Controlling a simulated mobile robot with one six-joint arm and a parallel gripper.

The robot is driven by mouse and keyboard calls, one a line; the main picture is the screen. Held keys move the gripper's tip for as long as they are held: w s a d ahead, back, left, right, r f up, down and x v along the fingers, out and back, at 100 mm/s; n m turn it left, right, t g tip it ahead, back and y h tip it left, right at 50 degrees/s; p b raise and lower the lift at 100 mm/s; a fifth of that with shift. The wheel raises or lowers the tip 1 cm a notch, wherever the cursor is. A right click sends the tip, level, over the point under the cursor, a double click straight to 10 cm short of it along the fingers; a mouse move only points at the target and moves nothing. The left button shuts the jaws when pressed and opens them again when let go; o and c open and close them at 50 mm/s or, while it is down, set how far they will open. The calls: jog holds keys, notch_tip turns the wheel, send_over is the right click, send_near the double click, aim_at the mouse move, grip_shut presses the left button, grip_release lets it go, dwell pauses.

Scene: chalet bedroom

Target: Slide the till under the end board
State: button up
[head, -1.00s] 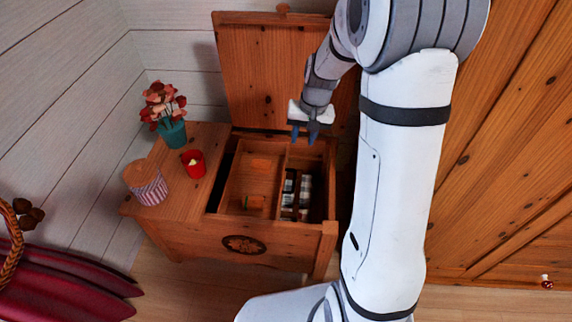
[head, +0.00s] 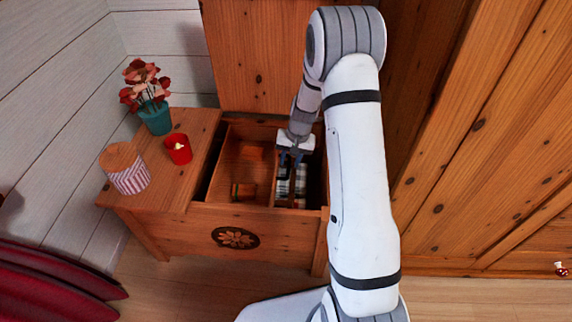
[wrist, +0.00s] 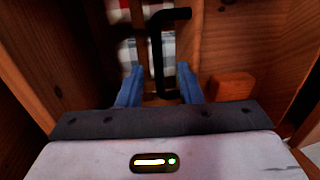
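The wooden till (head: 254,172) sits inside the open chest, to the right of the end board (head: 175,192). The end board covers the chest's left part. My gripper (head: 291,158) is down in the chest at the till's right wall. In the wrist view, a black handle (wrist: 157,60) stands between the blue fingertips (wrist: 159,82), which are apart with gaps showing. The orange block also shows there (wrist: 232,86).
Plaid cloth (head: 293,185) lies in the chest right of the till. On the end board stand a flower pot (head: 156,119), a red candle cup (head: 178,149) and a striped jar (head: 127,172). The raised lid (head: 255,65) stands behind. Wood panelling (head: 480,150) is on the right.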

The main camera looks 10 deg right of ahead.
jog(key=shift+a+f, duration=0.1)
jog(key=shift+f, duration=0.35)
grip_shut()
